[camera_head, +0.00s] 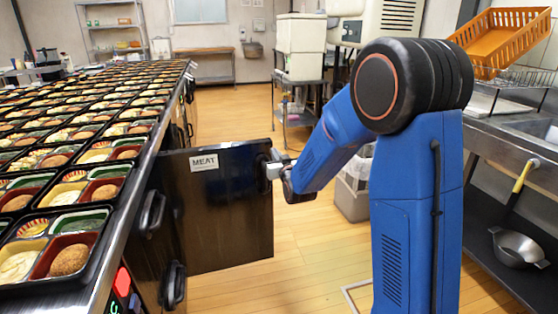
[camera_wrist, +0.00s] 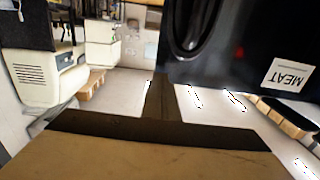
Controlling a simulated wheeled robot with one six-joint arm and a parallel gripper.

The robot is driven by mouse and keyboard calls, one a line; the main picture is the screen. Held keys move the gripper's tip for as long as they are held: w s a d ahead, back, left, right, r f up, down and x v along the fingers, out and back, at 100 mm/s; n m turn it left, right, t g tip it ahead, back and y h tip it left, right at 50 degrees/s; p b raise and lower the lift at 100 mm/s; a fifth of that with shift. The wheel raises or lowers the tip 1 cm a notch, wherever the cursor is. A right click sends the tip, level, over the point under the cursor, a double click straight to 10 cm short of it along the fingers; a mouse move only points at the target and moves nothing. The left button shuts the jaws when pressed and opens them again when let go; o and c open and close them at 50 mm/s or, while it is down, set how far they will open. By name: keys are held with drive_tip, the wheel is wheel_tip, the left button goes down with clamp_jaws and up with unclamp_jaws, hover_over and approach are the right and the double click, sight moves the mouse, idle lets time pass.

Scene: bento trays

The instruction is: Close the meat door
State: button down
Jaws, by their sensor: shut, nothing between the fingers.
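The meat door (camera_head: 225,215) is a dark panel with a white MEAT label (camera_head: 204,162). It stands swung open, out from the counter front into the aisle. My gripper (camera_head: 272,169) is shut and empty at the door's free outer edge, near its upper part. Whether it touches the door is hard to tell. In the wrist view the door (camera_wrist: 235,65) fills the upper right, with its label upside down and a black handle (camera_wrist: 192,30) close to my shut gripper (camera_wrist: 160,88).
The counter (camera_head: 135,205) carries many filled bento trays and has more black handles along its front. A grey bin (camera_head: 352,200) stands behind my arm. A sink bench (camera_head: 500,150) with an orange basket (camera_head: 505,38) is at right.

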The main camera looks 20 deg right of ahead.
sight(270, 146)
drive_tip(key=shift+w+a, duration=0.1)
drive_tip(key=shift+w, duration=1.5)
drive_tip(key=shift+w, duration=0.15)
